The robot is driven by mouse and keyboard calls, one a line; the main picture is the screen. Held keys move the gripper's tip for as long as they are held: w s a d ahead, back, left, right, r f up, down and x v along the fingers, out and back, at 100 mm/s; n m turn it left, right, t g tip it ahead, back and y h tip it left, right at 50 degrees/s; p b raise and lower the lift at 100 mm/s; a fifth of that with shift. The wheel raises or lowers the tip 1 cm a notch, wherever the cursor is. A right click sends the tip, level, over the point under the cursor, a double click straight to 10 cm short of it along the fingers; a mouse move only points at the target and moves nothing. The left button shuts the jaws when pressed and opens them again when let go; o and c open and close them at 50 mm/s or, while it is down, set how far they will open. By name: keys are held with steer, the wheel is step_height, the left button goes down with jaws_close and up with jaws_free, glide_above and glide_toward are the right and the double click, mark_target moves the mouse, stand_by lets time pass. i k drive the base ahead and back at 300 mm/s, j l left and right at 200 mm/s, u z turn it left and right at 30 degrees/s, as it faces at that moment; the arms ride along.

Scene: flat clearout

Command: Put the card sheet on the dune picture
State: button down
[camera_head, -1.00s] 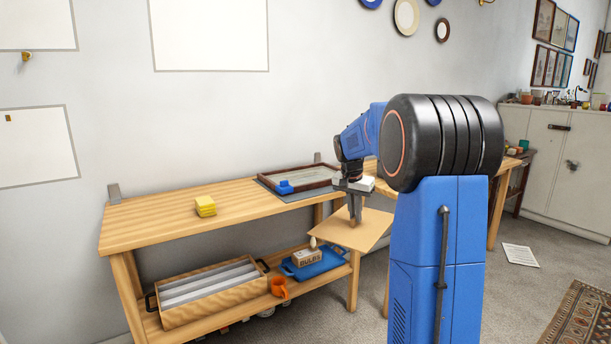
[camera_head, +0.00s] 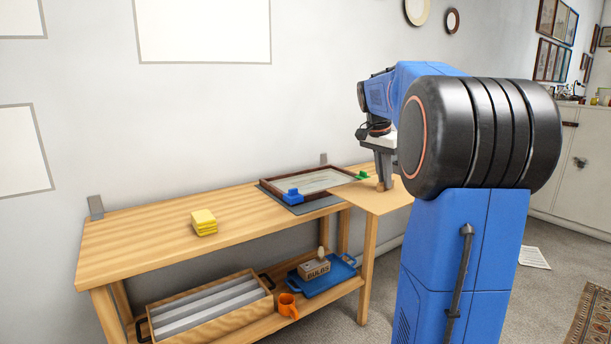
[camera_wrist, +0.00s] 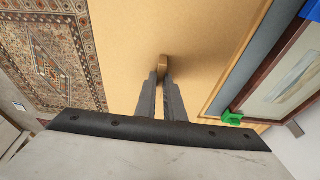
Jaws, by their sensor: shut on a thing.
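The card sheet (camera_head: 366,197) is a flat tan board with a small wooden grip block (camera_wrist: 163,63) standing on it. My gripper (camera_head: 383,184) is shut on that block and holds the sheet about level, at the right end of the workbench. The dune picture (camera_head: 318,182) lies in a dark brown frame on a grey mat, left of the sheet. In the wrist view the picture (camera_wrist: 292,82) is at the right, partly cut off, and the sheet's edge runs beside the mat. Whether the sheet overlaps the frame's corner is unclear.
A blue clip (camera_head: 293,196) and a green clip (camera_head: 362,176) sit at the frame's edges. Yellow blocks (camera_head: 204,222) stand on the bench, whose left part is clear.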

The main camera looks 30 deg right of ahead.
mark_target(315, 181)
steer(key=i, duration=1.35)
